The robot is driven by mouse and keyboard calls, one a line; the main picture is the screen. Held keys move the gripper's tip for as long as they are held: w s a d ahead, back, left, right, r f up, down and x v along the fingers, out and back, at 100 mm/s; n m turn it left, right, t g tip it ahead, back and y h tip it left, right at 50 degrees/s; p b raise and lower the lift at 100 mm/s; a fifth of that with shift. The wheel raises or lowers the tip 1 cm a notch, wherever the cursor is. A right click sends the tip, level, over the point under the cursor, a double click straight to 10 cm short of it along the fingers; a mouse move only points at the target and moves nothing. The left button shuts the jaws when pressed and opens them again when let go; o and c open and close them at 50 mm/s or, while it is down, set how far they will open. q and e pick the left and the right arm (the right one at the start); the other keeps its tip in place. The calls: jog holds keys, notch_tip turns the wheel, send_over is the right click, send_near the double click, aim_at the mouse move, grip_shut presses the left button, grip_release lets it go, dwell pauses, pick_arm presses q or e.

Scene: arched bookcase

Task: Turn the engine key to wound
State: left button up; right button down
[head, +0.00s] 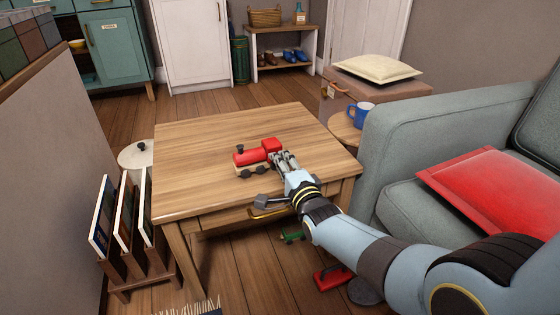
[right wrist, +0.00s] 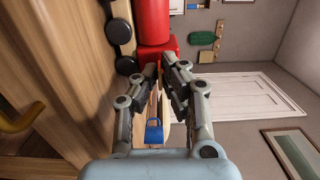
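The red toy engine (head: 252,155) sits on the wooden table (head: 205,150), with a dark funnel and dark wheels along a pale base. Its taller red block is at the right end, and the engine also shows at the top of the right wrist view (right wrist: 154,22). My right gripper (head: 276,158) reaches over the table's front right edge to that block. In the right wrist view its fingertips (right wrist: 159,73) are close together, right at the block's face. No key can be made out; the fingertips cover that spot. My left gripper is not in view.
A brass drawer handle (head: 268,212) is under the table's front edge. A grey sofa with a red cushion (head: 495,190) stands to the right. A blue mug (head: 361,111) is on a round side table. A book rack (head: 140,270) stands at the left. The tabletop's left side is clear.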

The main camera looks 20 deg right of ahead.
dwell(0.3)
jog(key=c, duration=1.5)
grip_release()
jog(key=s, duration=0.8)
jog(key=s+d, duration=0.1)
jog(key=s, duration=0.3)
